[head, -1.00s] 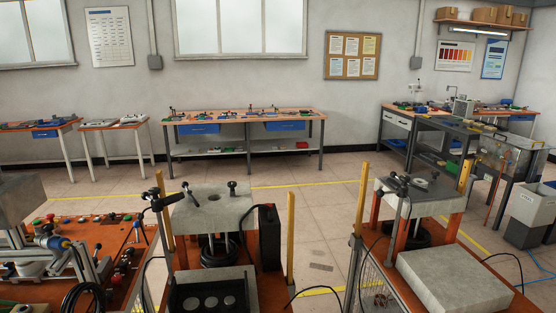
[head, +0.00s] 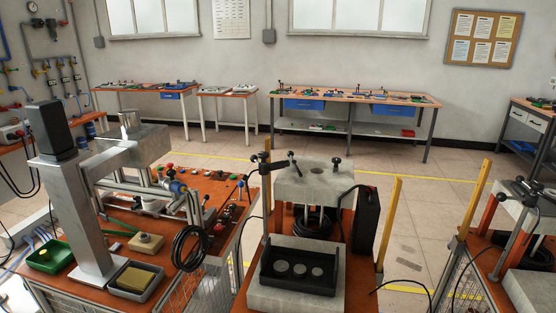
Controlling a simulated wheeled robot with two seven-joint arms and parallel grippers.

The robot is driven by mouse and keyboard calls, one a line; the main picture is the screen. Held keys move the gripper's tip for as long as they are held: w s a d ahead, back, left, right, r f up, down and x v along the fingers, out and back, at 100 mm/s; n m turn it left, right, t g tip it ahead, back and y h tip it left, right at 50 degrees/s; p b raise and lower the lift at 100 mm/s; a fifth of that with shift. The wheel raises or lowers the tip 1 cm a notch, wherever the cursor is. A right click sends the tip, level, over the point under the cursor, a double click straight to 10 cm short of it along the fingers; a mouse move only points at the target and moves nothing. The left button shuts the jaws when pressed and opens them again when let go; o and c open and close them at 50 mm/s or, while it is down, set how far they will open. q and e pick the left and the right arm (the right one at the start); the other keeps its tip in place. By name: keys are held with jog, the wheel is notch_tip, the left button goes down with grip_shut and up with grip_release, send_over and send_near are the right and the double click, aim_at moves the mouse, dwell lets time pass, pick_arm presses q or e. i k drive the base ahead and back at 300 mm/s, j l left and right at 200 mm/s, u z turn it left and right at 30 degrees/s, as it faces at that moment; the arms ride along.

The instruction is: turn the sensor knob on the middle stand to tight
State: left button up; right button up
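The middle stand (head: 316,184) is a grey block on orange legs over an orange-topped bench, at the centre of the head view. Black knobs stand on it, one at its left rear (head: 291,154) and one at its right (head: 336,161). A dark rod with a clamp (head: 267,162) reaches across its left side. I cannot tell which knob is the sensor knob, or how tight it is. Neither of my grippers is in view.
A bench with a grey column machine (head: 70,200), a green bin (head: 50,256) and a grey bin (head: 133,284) stands at left. Another stand (head: 522,203) is at the right edge. Yellow posts (head: 389,222) flank the middle bench. Open floor lies behind, before the wall tables.

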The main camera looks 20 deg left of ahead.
aim_at(263, 155)
jog(key=j+u, duration=0.25)
jog(key=u, duration=0.2)
jog(key=i+j+u, duration=0.1)
jog(key=j+u, duration=0.15)
jog(key=u, duration=0.2)
jog(key=i+j+u, duration=0.1)
jog(key=u, duration=0.35)
jog(key=j, duration=0.1)
